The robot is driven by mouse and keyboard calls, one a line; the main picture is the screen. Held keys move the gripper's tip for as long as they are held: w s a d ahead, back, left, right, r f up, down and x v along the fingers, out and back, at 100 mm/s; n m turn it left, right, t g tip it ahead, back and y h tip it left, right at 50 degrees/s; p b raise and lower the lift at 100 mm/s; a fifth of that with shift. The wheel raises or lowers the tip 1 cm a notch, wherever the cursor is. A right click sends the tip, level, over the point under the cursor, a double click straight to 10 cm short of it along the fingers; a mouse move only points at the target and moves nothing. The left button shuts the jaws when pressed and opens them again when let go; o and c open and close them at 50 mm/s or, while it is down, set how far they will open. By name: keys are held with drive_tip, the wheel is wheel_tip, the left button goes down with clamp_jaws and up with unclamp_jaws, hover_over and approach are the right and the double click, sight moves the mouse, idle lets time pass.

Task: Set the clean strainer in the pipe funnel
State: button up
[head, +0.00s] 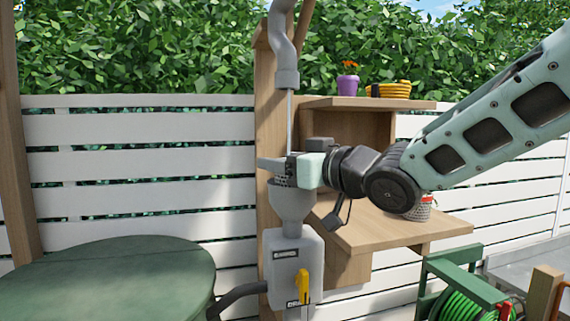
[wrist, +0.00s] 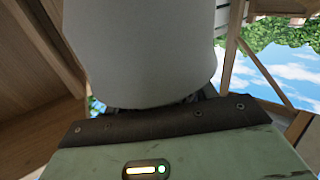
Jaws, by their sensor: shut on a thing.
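The grey pipe funnel (head: 291,205) stands on top of a grey box on the wooden post. My gripper (head: 284,168) is right over its mouth and is shut on a dark mesh strainer (head: 283,182). Only a small part of the strainer shows, at the funnel's rim below my fingers. I cannot tell whether it is seated or still above the rim. In the wrist view a large pale grey rounded body (wrist: 140,50) fills the middle and hides the fingertips and what they hold.
A grey downpipe (head: 286,60) with a thin rod hangs above the funnel. A wooden shelf (head: 375,235) at the right bears a mesh basket with red on it (head: 423,209), partly behind my arm. A yellow lever (head: 302,286) is on the box. A green round lid (head: 110,280) is at lower left.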

drive_tip(key=shift+f, duration=0.25)
drive_tip(key=shift+s+f+b, duration=0.1)
drive_tip(key=shift+f+b, duration=0.55)
drive_tip(key=shift+f, duration=0.2)
drive_tip(key=o, duration=1.1)
drive_tip(key=shift+f, duration=0.15)
drive_tip(key=shift+c, duration=0.2)
drive_tip(key=shift+r+p, duration=0.35)
drive_tip(key=r+b+v, duration=0.1)
drive_tip(key=b+v, duration=0.1)
drive_tip(key=v, duration=1)
drive_tip(key=shift+r, duration=0.1)
